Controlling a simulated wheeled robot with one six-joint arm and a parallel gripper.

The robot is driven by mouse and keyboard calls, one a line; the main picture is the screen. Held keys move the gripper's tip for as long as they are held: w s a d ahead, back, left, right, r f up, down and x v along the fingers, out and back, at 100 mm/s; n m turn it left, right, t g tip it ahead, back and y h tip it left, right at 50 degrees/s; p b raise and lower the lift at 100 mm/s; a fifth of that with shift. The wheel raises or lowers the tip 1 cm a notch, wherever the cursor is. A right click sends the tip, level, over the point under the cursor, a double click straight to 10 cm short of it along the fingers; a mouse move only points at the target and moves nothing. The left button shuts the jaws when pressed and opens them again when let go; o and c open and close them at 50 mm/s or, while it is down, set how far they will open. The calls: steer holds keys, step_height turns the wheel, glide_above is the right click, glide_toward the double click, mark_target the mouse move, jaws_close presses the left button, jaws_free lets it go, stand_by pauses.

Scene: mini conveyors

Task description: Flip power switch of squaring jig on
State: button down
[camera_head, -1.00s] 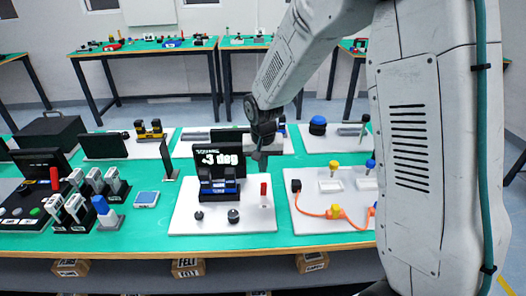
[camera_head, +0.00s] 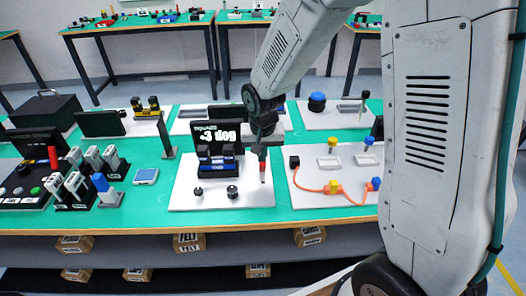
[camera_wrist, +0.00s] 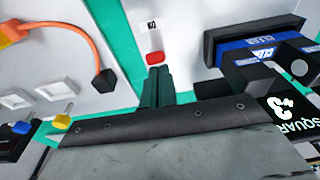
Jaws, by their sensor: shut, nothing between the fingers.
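The squaring jig is a white board (camera_head: 215,202) with a black screen (camera_head: 217,134), a black fixture holding a blue block (camera_head: 217,164), and two dark knobs (camera_head: 232,192). Its red power switch (camera_head: 262,172) stands at the board's right side, partly hidden by my gripper. In the wrist view the red switch (camera_wrist: 155,58) lies just beyond my fingertips, with a small printed label (camera_wrist: 151,27) past it. My gripper (camera_head: 262,156) is shut and empty, pointing down over the switch. In the wrist view the closed fingers (camera_wrist: 157,74) are close to the red cap; contact cannot be told.
Right of the jig, another white board (camera_head: 315,200) carries an orange cable (camera_head: 315,189) and coloured plugs. A blue-topped device (camera_head: 145,176) and several grey switch units (camera_head: 75,185) stand to the left. Green table shows between the boards.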

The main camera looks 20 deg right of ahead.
steer(key=shift+s+a+f, duration=0.1)
steer(key=shift+s+f, duration=0.25)
steer(key=shift+s, duration=0.2)
steer(key=shift+w, duration=0.6)
steer(key=shift+w+d+r, duration=0.2)
steer(key=shift+w+r, duration=0.1)
steer(key=shift+w, duration=0.15)
step_height(320, 180, up, 11)
steer(key=s+d+r+n, duration=0.1)
steer(key=s+r, duration=0.2)
steer(key=s, duration=0.6)
steer(key=s+d+r+n, duration=0.1)
steer(key=s+d+r, duration=0.1)
steer(key=s, duration=0.7)
steer(key=s+d+r+n, duration=0.1)
steer(key=s+r, duration=0.3)
steer(key=s, duration=0.5)
steer(key=shift+s+d+r+n, duration=0.2)
steer(key=shift+s+n, duration=0.1)
steer(key=shift+s, duration=0.1)
